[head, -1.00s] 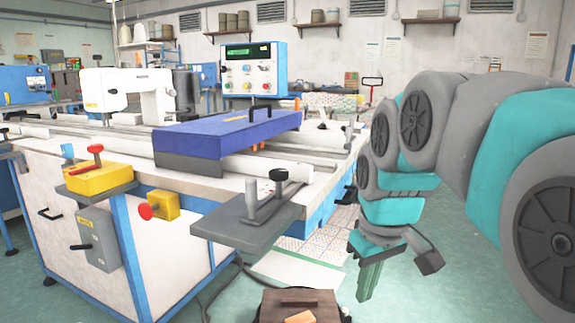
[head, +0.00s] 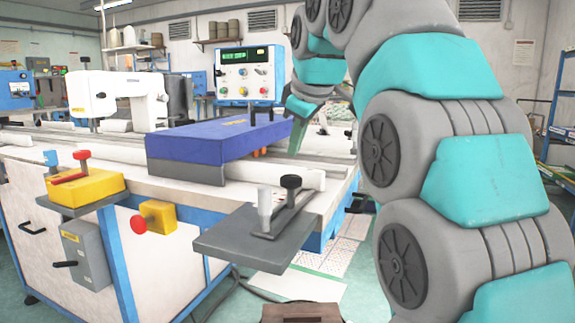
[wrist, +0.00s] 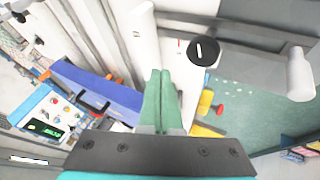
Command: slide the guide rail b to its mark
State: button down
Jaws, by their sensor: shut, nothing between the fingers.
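My gripper (head: 295,145) is shut and empty, its green fingers together and pointing down over the table near the right end of the blue box (head: 215,136). In the wrist view the fingertips (wrist: 161,73) are over the white tabletop, between the blue box (wrist: 100,88) and a black round knob (wrist: 203,52). White rails run along the table; one white rail end (head: 305,180) shows in front of the blue box, and another (wrist: 143,18) lies ahead of the fingers. I cannot tell which is guide rail b. A small red line (wrist: 179,43) shows on the tabletop by the knob.
A dark plate (head: 225,240) with a black-knobbed lever (head: 291,183) and a grey post (head: 264,205) juts from the table's front corner. A yellow box (head: 85,186) with a red handle is at left. The control box (head: 247,75) and sewing machine (head: 90,92) stand behind.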

aim_at(290, 171)
jog(key=x, duration=0.9)
jog(key=shift+w+f, duration=0.1)
jog(key=shift+f, duration=0.2)
jog(key=shift+w+d, duration=0.2)
jog(key=shift+w, duration=0.45)
